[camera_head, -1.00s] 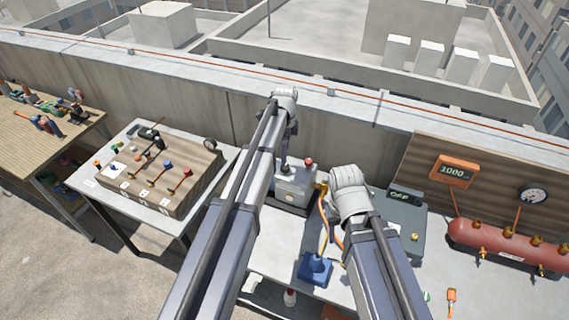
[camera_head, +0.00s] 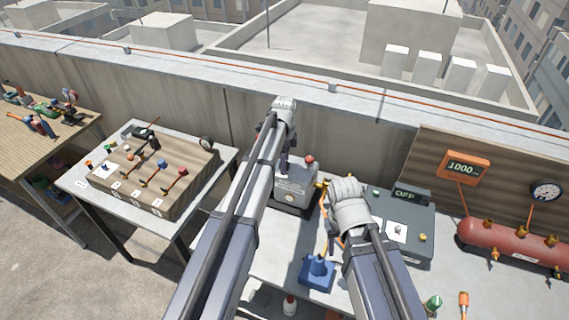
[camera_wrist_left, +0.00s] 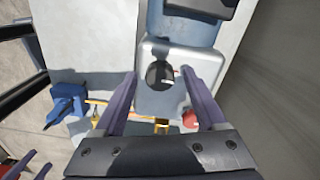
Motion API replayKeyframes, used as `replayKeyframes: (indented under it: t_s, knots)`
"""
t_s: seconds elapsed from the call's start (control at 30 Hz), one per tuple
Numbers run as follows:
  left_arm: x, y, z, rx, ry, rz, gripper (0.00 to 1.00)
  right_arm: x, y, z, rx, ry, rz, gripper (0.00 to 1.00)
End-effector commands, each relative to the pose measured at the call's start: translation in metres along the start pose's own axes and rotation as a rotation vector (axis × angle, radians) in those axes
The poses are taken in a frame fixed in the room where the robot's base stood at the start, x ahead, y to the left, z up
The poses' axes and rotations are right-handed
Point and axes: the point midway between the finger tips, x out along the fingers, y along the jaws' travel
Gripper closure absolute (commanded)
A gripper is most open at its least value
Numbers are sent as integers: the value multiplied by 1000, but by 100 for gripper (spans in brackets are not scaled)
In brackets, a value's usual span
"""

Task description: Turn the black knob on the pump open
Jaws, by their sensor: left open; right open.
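The pump is a grey metal box (camera_head: 296,187) standing at the back of the grey table, below the wall. In the left wrist view its silver top (camera_wrist_left: 158,104) carries a round black knob (camera_wrist_left: 158,76) with a small light mark. My left gripper (camera_head: 283,166) reaches down over the pump. In the left wrist view its open purple fingers (camera_wrist_left: 160,80) lie on either side of the knob; whether they touch it, I cannot tell. My right arm hangs over the table right of the pump. Its open fingers (camera_wrist_left: 28,168) show at the lower left of the left wrist view.
A red knob (camera_head: 309,158) sits beside the pump's black knob. Yellow fittings, an orange hose and a blue stand (camera_head: 317,273) are in front and right. A grey box marked OFF (camera_head: 410,250) and a red tank (camera_head: 510,240) stand further right. The wall is close behind.

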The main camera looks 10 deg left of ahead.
Motion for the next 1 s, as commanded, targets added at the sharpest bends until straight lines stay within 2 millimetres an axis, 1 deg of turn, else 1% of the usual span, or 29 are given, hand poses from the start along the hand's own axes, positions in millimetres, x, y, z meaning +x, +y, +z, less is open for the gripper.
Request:
replayKeyframes:
  t_s: [0.03, 0.07, 0.67, 0.7, 1.0]
  knots:
    - [0, 0, 0, 0, 0, 0, 28, 0, 0, 0, 0, 0, 0, 50]
    - [0, 0, 0, 0, 0, 0, 31, 0, 0, 0, 0, 0, 0, 50]
    - [0, 0, 0, 0, 0, 0, 98, 0, 0, 0, 0, 0, 0, 50]
    - [0, 0, 0, 0, 0, 0, 100, 0, 0, 0, 0, 0, 0, 50]
    - [0, 0, 0, -19, 0, 0, 100, 0, 0, 0, 0, 0, 0, 50]
